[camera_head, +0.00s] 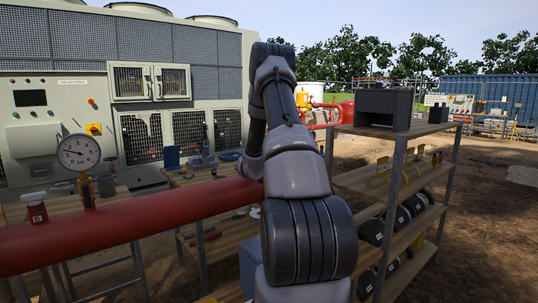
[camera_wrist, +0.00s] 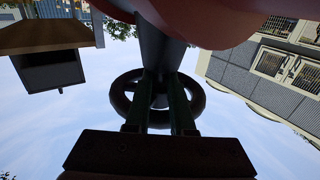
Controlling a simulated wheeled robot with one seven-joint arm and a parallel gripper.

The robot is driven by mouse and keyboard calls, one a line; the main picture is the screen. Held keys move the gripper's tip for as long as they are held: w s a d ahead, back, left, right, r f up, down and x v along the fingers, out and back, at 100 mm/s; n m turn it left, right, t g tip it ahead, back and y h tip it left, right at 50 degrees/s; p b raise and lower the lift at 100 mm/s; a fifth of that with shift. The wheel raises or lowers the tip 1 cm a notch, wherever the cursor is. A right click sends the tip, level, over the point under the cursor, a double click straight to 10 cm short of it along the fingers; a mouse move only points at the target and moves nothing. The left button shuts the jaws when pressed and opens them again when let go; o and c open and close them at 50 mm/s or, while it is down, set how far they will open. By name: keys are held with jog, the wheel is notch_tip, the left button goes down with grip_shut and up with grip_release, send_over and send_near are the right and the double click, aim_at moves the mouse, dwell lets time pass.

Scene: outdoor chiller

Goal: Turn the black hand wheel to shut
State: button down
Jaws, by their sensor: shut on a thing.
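The black hand wheel (camera_wrist: 118,97) shows as a dark ring in the middle of the wrist view, seen from its face. My gripper (camera_wrist: 164,82) reaches over it, with its two fingers side by side across the ring. The fingers are shut on the wheel; their tips are dark and the exact contact is hard to see. A dark stem or body lies behind the wheel, below the red pipe (camera_wrist: 225,20). In the head view my own arm covers the middle, and both the wheel and my gripper are hidden.
The red pipe (camera_head: 130,229) crosses the head view at left, carrying a pressure gauge (camera_head: 79,152). A wooden shelf rack (camera_head: 357,181) with a dark box (camera_head: 383,108) stands close at right. Workbenches and a large chiller unit (camera_head: 60,102) lie behind.

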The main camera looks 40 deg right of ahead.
jog(key=c, duration=0.8)
grip_release()
jog(key=shift+r, duration=0.1)
jog(key=v, duration=1)
jog(key=shift+s+a, duration=0.25)
